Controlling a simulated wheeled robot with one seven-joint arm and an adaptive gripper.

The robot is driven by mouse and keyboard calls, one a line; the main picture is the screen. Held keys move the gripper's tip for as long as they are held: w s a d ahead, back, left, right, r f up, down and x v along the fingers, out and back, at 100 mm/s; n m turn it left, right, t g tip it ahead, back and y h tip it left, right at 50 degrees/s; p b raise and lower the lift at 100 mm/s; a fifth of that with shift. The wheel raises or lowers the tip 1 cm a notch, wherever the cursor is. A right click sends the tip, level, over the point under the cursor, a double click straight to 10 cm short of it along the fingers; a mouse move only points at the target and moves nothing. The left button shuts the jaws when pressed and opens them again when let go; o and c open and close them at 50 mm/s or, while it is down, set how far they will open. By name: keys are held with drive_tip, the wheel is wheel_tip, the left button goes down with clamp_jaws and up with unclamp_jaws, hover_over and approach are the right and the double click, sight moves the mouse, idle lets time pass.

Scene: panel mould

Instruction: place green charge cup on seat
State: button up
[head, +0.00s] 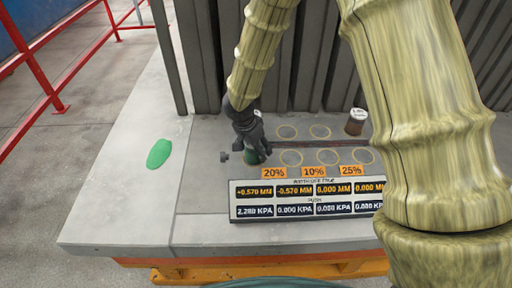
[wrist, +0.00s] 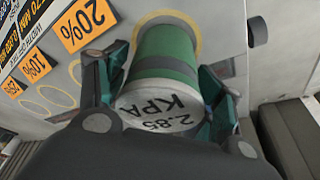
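The green charge cup (wrist: 165,55) has a grey band and a pale top reading 2.85 KPA. In the wrist view its far end is at a yellow ring seat (wrist: 190,22) beside the 20% label. In the head view the green cup (head: 252,157) shows low at the left end of the front row of rings, mostly covered by my gripper (head: 254,150). In the wrist view my gripper (wrist: 163,88) has a finger close against each side of the cup and appears shut on it.
A brown cup with a pale top (head: 356,122) stands at the back right. Several empty rings (head: 328,157) lie between. A display panel (head: 305,199) stands in front, reading 2.280 KPA at left. A green patch (head: 159,153) lies on the slab at left. Grey ribbed panels (head: 320,60) rise behind.

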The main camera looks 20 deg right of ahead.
drive_tip(key=shift+r, duration=0.15)
drive_tip(key=shift+a+r, duration=0.1)
drive_tip(key=shift+r, duration=0.35)
drive_tip(key=shift+b+v, duration=1.3)
drive_tip(key=shift+v, duration=4.3)
drive_tip(key=shift+s+f, duration=0.1)
drive_tip(key=shift+s, duration=0.05)
